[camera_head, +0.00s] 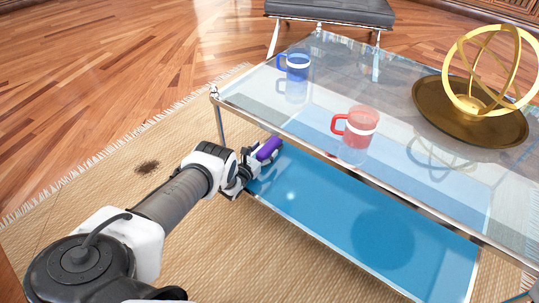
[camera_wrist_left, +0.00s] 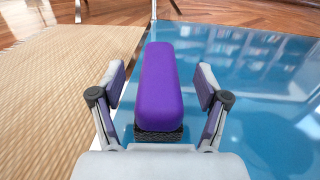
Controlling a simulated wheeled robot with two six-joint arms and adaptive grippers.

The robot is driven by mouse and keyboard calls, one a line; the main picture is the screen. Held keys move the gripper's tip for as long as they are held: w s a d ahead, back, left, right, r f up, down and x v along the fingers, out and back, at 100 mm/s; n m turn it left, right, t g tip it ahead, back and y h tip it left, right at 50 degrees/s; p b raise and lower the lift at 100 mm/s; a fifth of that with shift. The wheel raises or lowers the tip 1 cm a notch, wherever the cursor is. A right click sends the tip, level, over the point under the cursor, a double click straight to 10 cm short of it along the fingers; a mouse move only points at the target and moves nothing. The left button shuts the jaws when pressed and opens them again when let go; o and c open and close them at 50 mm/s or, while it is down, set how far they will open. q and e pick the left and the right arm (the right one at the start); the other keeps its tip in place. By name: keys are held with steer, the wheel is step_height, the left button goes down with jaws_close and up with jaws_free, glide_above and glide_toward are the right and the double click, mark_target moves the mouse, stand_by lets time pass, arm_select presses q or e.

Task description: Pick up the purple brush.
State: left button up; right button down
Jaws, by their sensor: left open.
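The purple brush (camera_head: 268,149) lies on the blue lower shelf (camera_head: 350,215) of the glass table, near its left end. In the left wrist view the brush (camera_wrist_left: 159,90) is a long purple block with dark bristles at its near end. My left gripper (camera_head: 253,163) reaches in under the glass top at the brush. In the left wrist view its two fingers (camera_wrist_left: 160,88) are open, one on each side of the brush, with a gap on both sides. My right gripper is in neither view.
The glass tabletop (camera_head: 300,108) is above the shelf and carries a blue mug (camera_head: 294,67), a red mug (camera_head: 360,127) and a bronze tray (camera_head: 440,105) with a gold ring ornament (camera_head: 492,70). A metal table leg (camera_head: 219,125) stands close to my gripper. A dark spot (camera_head: 147,167) marks the woven rug (camera_head: 110,160).

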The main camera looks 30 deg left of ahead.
arm_select(q)
steer(key=shift+w+f+b, duration=0.3)
steer(key=shift+w+f, duration=0.05)
steer(key=shift+w, duration=0.45)
steer(key=shift+w+r, duration=0.25)
steer(key=shift+r, duration=0.05)
steer(key=c, duration=1.3)
steer(key=shift+r, duration=0.1)
